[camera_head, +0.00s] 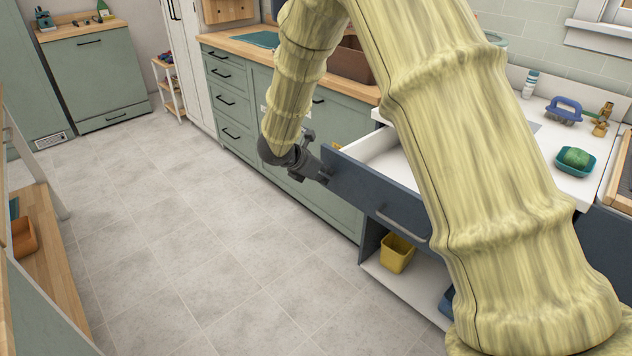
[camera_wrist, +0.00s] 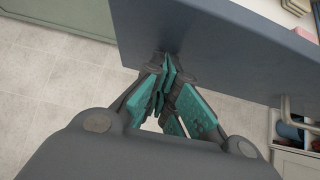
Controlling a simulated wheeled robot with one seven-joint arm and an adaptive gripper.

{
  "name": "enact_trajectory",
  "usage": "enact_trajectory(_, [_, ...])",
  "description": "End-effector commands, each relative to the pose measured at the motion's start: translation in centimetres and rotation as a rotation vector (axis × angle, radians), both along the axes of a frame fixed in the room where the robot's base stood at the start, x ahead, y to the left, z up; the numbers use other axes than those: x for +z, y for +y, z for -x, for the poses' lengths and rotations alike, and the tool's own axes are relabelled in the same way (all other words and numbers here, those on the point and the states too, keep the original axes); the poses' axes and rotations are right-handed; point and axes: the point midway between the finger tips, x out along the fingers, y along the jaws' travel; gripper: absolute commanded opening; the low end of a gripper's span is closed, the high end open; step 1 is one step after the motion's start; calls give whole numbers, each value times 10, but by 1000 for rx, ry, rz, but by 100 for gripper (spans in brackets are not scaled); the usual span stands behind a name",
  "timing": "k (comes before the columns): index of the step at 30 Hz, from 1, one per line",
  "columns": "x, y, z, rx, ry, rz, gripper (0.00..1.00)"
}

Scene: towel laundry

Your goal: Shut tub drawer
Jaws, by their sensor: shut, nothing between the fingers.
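The tub drawer (camera_head: 375,192) has a dark blue front and a white inside, and it stands pulled out below the white tub top. Its light handle (camera_head: 402,228) is on the lower part of the front, right of my gripper. My gripper (camera_head: 322,168) is shut and empty at the left end of the drawer front. In the wrist view the closed teal fingertips (camera_wrist: 166,72) are at the face of the drawer front (camera_wrist: 215,50) and look to be against it; exact contact is hard to tell. My arm hides the right part of the drawer.
A yellow bin (camera_head: 397,254) stands on the open shelf below the drawer. Green cabinets (camera_head: 232,92) line the wall to the left. The tiled floor (camera_head: 190,220) in front is clear.

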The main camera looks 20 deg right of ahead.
Motion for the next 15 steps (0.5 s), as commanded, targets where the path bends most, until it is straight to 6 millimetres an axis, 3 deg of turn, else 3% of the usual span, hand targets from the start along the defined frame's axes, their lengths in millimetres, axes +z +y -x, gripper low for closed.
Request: enact_trajectory(15, [-3,-132,-54,-4,-2,-2,0])
